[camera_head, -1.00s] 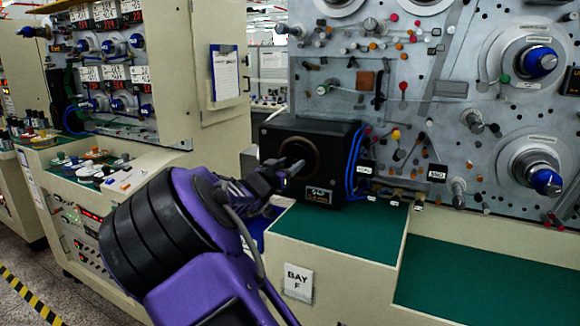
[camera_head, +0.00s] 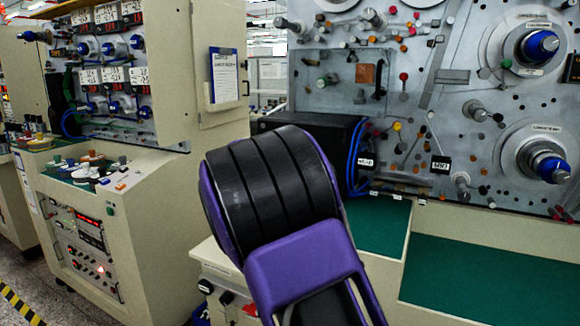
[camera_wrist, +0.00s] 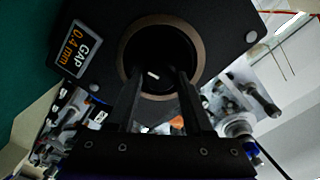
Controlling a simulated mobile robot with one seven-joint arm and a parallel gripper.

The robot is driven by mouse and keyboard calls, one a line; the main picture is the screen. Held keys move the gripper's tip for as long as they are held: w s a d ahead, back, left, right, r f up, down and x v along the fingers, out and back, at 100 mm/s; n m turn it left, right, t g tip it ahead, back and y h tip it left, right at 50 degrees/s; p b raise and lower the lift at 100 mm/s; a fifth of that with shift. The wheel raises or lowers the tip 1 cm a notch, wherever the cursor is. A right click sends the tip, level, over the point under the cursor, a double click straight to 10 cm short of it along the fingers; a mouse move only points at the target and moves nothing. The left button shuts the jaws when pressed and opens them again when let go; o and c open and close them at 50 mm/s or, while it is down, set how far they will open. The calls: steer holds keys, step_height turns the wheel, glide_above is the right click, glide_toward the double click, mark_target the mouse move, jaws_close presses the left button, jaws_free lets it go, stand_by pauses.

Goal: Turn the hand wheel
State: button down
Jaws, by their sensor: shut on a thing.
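The hand wheel (camera_wrist: 158,48) appears in the wrist view as a dark round piece with a small white mark, inside a tan ring on the front of a black box (camera_wrist: 222,25). My gripper (camera_wrist: 157,76) has its two fingers on either side of the wheel's middle, shut on it. The exact contact is too dark to make out. An orange and white label (camera_wrist: 77,50) on the box reads GAP 0.4 mm. In the head view the black box (camera_head: 318,122) stands on the green ledge, and my arm hides its front, the wheel and my gripper.
Blue cables (camera_head: 355,155) run down the box's right side. Behind stands a grey panel (camera_head: 425,105) with spindles and knobs. The green ledge (camera_head: 480,270) at right is clear. A cream cabinet (camera_head: 120,220) with small parts on top stands at left.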

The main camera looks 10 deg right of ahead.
steer(key=shift+f+m+b, duration=0.1)
steer(key=shift+m+b, duration=1.6)
steer(key=shift+m, duration=2.2)
steer(key=shift+c, duration=1.5)
jaws_free()
steer(key=v, duration=1.7)
steer(key=shift+s+a, duration=0.15)
steer(key=shift+s, duration=0.05)
